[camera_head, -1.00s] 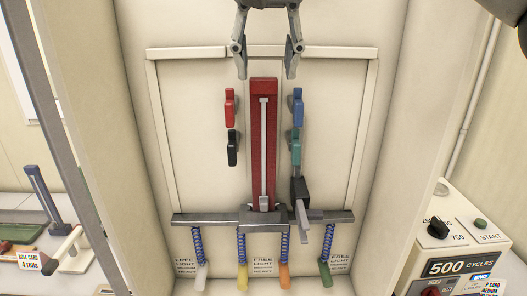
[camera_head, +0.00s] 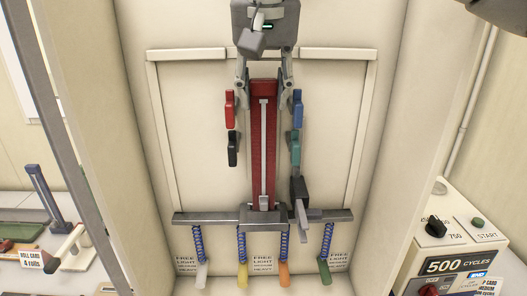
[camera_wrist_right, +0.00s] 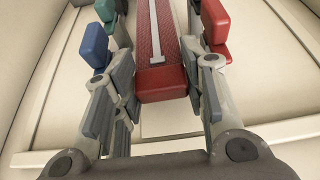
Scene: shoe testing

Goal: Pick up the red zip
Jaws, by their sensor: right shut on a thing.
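The red zip (camera_head: 256,140) is a long upright red strip with a pale line of teeth down its middle. Its lower end meets a grey clamp (camera_head: 263,218) on a horizontal bar. My right gripper (camera_head: 264,104) comes from above, shut on the top part of the red zip with one finger on each side. In the right wrist view, the zip's red end (camera_wrist_right: 162,84) sits between the two fingers of the gripper (camera_wrist_right: 165,72). My left gripper is not in view.
Red (camera_head: 230,103), black (camera_head: 232,149), blue (camera_head: 297,110) and teal (camera_head: 295,148) tabs flank the zip closely. Several coloured pulls hang on blue springs under the grey bar (camera_head: 195,218). A control box (camera_head: 455,245) stands at right. Cabinet walls close in both sides.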

